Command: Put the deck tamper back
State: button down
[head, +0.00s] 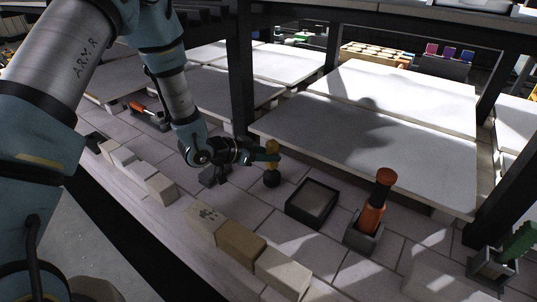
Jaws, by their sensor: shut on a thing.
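My gripper (264,157) is shut on an upright tool with a yellowish handle and a dark rounded foot (271,179), which I take to be the deck tamper. The fingers close around its handle from the left. The foot is just above or on the tiled deck; I cannot tell which. A square black-rimmed tray (290,208) with a grey floor lies just right of the foot. A dark grey holder (210,176) stands below my wrist, partly hidden by the arm.
A green-handled tool (520,240) stands in another at the far right. Several blocks (240,243) line the front edge. Dark posts (240,70) and pale shelf slabs (370,150) rise behind.

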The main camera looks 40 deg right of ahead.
jog(key=shift+f+b, duration=0.4)
jog(key=shift+f, duration=0.1)
dwell(0.4)
jog(key=shift+c, duration=2.2)
grip_release()
jog(key=shift+a, duration=0.1)
jog(key=p+v, duration=0.3)
jog(key=v, duration=0.4)
jog(key=shift+a+r, duration=0.3)
jog(key=shift+a, duration=0.05)
jog(key=s+v, duration=0.1)
jog(key=v, duration=0.9)
jog(key=shift+w+a+r+b, duration=0.2)
jog(key=shift+w+a+b, duration=0.15)
jog(key=shift+w, duration=0.1)
jog(key=shift+w, duration=0.1)
